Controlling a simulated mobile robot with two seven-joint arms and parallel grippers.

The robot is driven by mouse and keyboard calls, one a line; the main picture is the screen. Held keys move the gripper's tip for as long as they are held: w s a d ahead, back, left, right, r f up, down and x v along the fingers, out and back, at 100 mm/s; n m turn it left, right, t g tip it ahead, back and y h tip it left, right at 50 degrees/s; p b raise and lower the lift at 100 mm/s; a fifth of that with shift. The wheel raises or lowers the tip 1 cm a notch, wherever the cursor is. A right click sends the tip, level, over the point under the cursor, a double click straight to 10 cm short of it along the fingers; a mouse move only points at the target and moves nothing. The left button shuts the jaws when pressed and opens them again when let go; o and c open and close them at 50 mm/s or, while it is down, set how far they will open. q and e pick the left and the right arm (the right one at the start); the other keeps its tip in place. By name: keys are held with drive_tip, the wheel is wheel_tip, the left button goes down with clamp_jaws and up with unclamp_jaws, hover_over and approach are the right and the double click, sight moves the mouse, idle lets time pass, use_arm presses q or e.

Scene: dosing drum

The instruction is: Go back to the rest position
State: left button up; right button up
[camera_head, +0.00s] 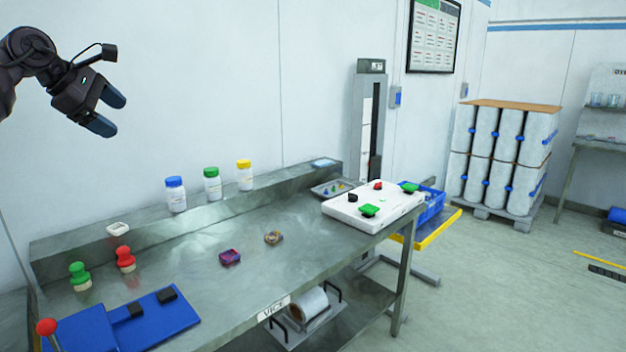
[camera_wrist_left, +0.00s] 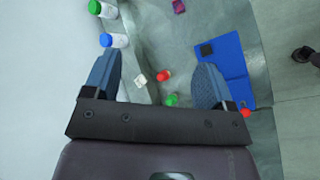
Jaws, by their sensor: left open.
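My left gripper (camera_head: 112,112) is raised in the air at the upper left, in front of the wall and well above the steel bench (camera_head: 190,282). Its two blue fingers are apart with nothing between them. In the left wrist view the open fingers (camera_wrist_left: 160,88) show with the bench far below. My right gripper is not in view.
Wrapped drums (camera_head: 500,160) stand on a pallet. Air around the left gripper is clear.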

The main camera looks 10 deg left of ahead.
use_arm(q)
drive_tip(key=w+d+f+n+t+h, duration=0.1)
drive_tip(key=w+d+n+t+h, duration=0.2)
drive_tip(key=d+n+h, duration=1.1)
drive_tip(key=d+f+n+t+y+b, duration=0.1)
drive_tip(key=d+f+n+t+y, duration=0.15)
drive_tip(key=d+f+n, duration=0.35)
drive_tip(key=d+f+n+t+y+b, duration=0.1)
drive_tip(key=d+f+n+t+y, duration=0.15)
drive_tip(key=f, duration=0.55)
drive_tip(key=s+f+n+y+b, duration=0.1)
drive_tip(key=s+f+n+y, duration=0.45)
drive_tip(key=f+n, duration=0.65)
drive_tip(key=s+f+n+y, duration=0.4)
drive_tip(key=s+f+n, duration=0.4)
drive_tip(key=f, duration=0.8)
drive_tip(key=s+a+f+n+g+y+b, duration=0.1)
drive_tip(key=s+f+n+g+y, duration=0.2)
drive_tip(key=s+f, duration=1.8)
drive_tip(key=s+n+g, duration=0.2)
drive_tip(key=s+n, duration=0.2)
drive_tip(key=n, duration=0.1)
drive_tip(key=shift+a+f+b, duration=0.2)
drive_tip(key=shift+a+b, duration=0.05)
drive_tip(key=shift+b, duration=0.1)
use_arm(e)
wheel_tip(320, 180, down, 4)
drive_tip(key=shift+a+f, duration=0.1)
